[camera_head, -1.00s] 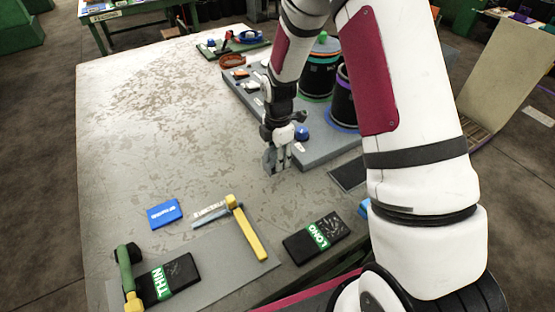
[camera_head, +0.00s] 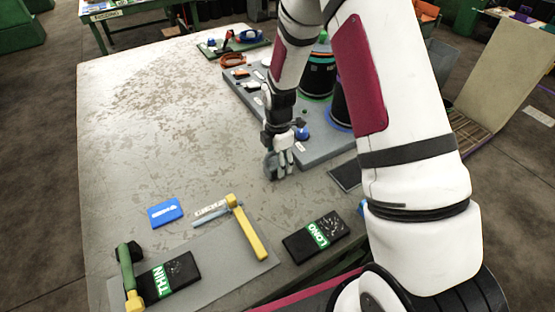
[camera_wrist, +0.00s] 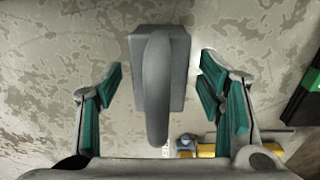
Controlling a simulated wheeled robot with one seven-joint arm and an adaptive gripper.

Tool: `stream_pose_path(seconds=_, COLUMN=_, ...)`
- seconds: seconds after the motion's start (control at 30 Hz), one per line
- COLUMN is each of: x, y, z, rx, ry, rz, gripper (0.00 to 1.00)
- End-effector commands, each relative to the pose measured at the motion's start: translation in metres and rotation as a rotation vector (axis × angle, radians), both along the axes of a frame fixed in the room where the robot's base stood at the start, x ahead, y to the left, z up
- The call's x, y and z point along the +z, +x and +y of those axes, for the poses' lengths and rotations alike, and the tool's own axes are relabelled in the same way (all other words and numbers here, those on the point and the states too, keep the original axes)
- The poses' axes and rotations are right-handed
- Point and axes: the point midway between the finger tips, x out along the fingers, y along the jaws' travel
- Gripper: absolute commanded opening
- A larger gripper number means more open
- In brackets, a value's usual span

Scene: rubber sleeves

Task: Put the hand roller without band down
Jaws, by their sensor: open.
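My gripper (camera_head: 279,170) is open above the table, just left of the grey board's front corner. In the wrist view its two teal-padded fingers (camera_wrist: 160,72) stand apart. Between them is a grey block with a rounded grey bar (camera_wrist: 158,90). It may be the hand roller without band, but I cannot tell for sure. Gaps show between it and both fingers. I cannot tell whether it rests on the table. In the head view it is hard to make out against the gripper.
The table (camera_head: 150,130) is clear to the left. In front lie a blue box (camera_head: 165,212), a yellow-handled tool (camera_head: 247,230), a green-handled tool (camera_head: 128,272), the THIN box (camera_head: 180,273) and the LONG box (camera_head: 318,236). The grey board (camera_head: 310,156) carries dark cylinders (camera_head: 318,76).

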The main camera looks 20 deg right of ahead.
Motion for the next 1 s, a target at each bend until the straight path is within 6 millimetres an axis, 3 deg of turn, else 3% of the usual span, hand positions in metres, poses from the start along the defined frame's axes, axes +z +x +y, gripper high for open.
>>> stream_pose_path(seconds=0.17, x=0.021, y=0.001, z=-0.001, rx=-0.001, ry=0.0, rz=-0.005, gripper=0.61)
stream_pose_path(seconds=0.5, x=0.089, y=-0.001, z=-0.001, rx=-0.001, ry=-0.001, rz=-0.005, gripper=0.61)
stream_pose_path(seconds=0.87, x=0.127, y=-0.004, z=-0.001, rx=-0.019, ry=-0.003, rz=-0.008, gripper=0.61)
stream_pose_path(seconds=1.0, x=0.155, y=-0.014, z=-0.002, rx=-0.124, ry=-0.011, rz=-0.036, gripper=0.61)
